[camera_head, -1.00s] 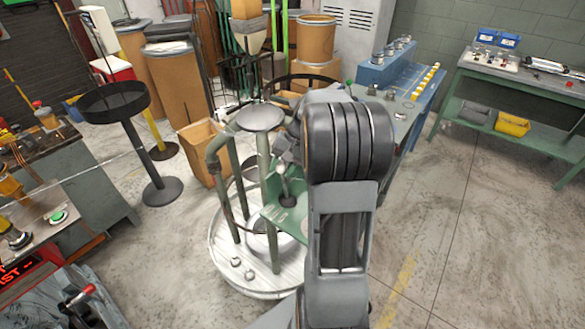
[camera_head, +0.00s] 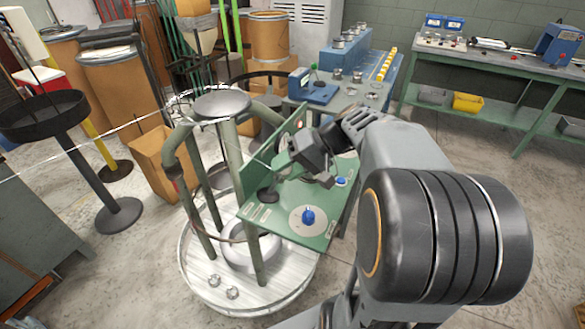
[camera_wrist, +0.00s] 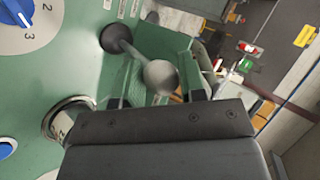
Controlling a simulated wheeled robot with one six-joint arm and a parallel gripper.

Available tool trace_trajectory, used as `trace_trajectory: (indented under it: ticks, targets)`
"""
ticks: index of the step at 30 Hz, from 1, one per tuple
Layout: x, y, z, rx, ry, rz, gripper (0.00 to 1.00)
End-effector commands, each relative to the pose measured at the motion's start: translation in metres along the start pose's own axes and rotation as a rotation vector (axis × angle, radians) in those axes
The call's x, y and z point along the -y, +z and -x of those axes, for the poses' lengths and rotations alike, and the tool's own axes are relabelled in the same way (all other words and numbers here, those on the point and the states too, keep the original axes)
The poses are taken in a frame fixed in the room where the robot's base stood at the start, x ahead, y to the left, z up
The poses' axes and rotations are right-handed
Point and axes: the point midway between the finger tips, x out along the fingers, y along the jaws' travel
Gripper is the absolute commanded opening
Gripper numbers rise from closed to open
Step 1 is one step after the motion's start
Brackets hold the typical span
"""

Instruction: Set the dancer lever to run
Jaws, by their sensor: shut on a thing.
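The dancer lever rises from a dark round boot (camera_head: 268,194) near the left edge of the green control panel (camera_head: 283,217). In the wrist view the lever's grey ball knob (camera_wrist: 160,76) sits between the fingers of my gripper (camera_wrist: 163,94). In the head view my gripper (camera_head: 283,166) is just above the boot and hides the knob. It is shut on the lever's knob. The lever leans away from its boot toward my gripper. The panel's labels near the lever are too small to read.
A grey pipe frame (camera_head: 228,155) stands on the round base (camera_head: 250,296) left of the panel. A black stand (camera_head: 98,170) is farther left.

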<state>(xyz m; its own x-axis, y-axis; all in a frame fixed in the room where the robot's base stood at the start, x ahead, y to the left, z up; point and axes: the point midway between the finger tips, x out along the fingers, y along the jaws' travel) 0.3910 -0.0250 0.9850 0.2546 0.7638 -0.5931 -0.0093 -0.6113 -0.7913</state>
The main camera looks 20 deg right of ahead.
Motion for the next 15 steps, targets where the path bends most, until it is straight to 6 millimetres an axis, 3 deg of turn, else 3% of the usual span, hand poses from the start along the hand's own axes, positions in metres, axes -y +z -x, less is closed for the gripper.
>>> trace_trajectory:
  ticks: [14, 15]
  targets:
    - [0.0014, 0.003, -0.0022, 0.004, -0.019, 0.012, 0.0]
    - [0.0012, 0.003, -0.0021, 0.004, -0.019, 0.011, 0.39]
